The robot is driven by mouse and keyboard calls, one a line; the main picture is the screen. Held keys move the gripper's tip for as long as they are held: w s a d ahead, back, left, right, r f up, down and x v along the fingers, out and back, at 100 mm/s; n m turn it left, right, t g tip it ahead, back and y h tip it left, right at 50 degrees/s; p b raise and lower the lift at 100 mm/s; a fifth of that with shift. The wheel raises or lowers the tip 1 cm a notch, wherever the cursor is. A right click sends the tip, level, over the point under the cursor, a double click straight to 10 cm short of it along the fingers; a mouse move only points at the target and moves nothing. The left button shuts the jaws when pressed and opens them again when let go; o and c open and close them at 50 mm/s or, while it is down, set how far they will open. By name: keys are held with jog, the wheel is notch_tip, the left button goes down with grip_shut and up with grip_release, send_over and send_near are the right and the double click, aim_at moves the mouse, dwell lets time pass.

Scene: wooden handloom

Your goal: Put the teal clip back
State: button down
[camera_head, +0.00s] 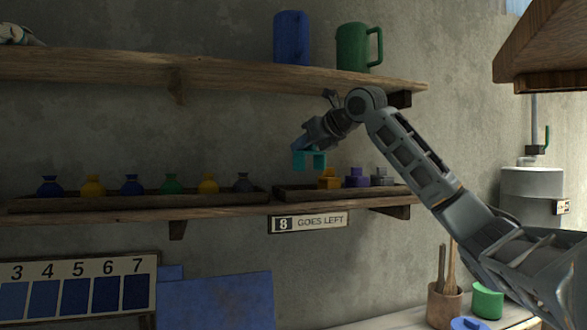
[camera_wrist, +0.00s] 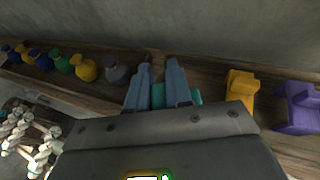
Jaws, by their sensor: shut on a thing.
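The teal clip (camera_head: 309,161) hangs from my gripper (camera_head: 300,148), above the left end of the right-hand shelf tray (camera_head: 300,194). In the wrist view the two blue-grey fingers of my gripper (camera_wrist: 159,82) are closed around the teal clip (camera_wrist: 159,96), which shows between and beside them. In that tray stand a yellow clip (camera_head: 329,180), a purple clip (camera_head: 357,179) and a grey clip (camera_head: 380,177). The tray's left part, left of the yellow clip, looks bare. Whether the clip touches the tray cannot be told.
A sign (camera_head: 308,222) reading "8 GOES LEFT" hangs below the shelf. The upper shelf (camera_head: 200,72) holds a blue mug (camera_head: 291,38) and a green mug (camera_head: 357,47).

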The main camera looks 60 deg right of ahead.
jog(key=w+d+p, duration=0.2)
jog(key=w+d, duration=0.4)
jog(key=shift+s+a+f+p, duration=0.1)
jog(key=shift+f+p, duration=0.2)
jog(key=shift+f, duration=1.2)
jog(key=shift+s+a+f+p, duration=0.1)
jog(key=shift+f+p, duration=0.15)
jog(key=shift+f, duration=1.2)
jog(key=shift+w+d+f+p, duration=0.2)
jog(key=shift+f+p, duration=0.15)
jog(key=shift+f, duration=0.2)
jog(key=shift+f, duration=0.1)
jog(key=shift+f+b, duration=0.15)
jog(key=shift+b, duration=0.2)
jog(key=c, duration=1)
grip_release()
jog(key=shift+c, duration=0.2)
